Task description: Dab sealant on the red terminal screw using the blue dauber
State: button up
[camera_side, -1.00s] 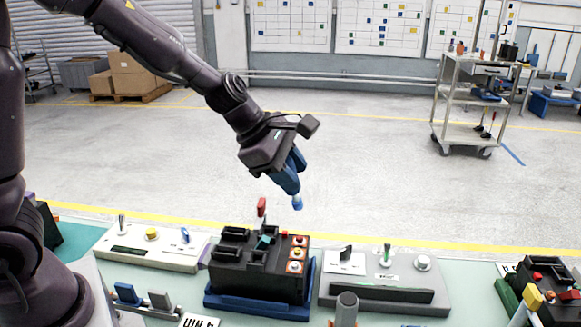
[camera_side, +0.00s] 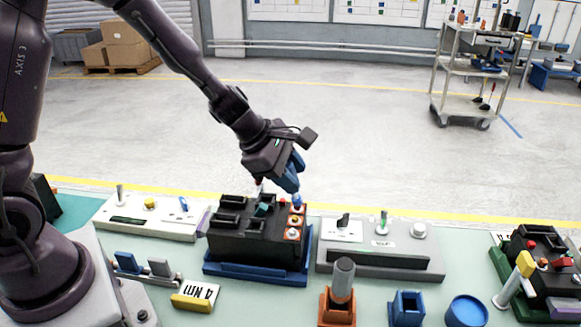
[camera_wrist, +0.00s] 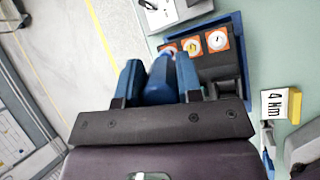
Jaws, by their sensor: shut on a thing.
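My gripper (camera_side: 289,176) is shut on the blue dauber (camera_wrist: 160,84), which points down between the two blue fingers. The dauber's tip (camera_side: 297,199) is at the farthest of three orange terminal plates along the right edge of the black breaker (camera_side: 245,243). The tip covers most of that terminal, and I cannot tell whether it touches the red screw. The middle terminal (camera_side: 295,221) and the near, white-centred terminal (camera_side: 292,234) are clear. In the wrist view the dauber hides its own tip and part of the leftmost terminal (camera_wrist: 168,47).
The breaker sits in a blue tray (camera_side: 255,274). A grey switch panel (camera_side: 380,262) is close on its right, a white panel (camera_side: 150,216) on its left. In front are a 4 Nm tag (camera_side: 195,297), an orange holder (camera_side: 337,307), a blue socket (camera_side: 406,308) and a blue round pot (camera_side: 467,312).

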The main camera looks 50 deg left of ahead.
jog(key=shift+w+d, duration=0.3)
jog(key=shift+d, duration=0.1)
jog(key=shift+s+a, duration=0.5)
jog(key=shift+a, duration=0.05)
jog(key=shift+w+d+r, duration=0.1)
jog(key=shift+r, duration=3.95)
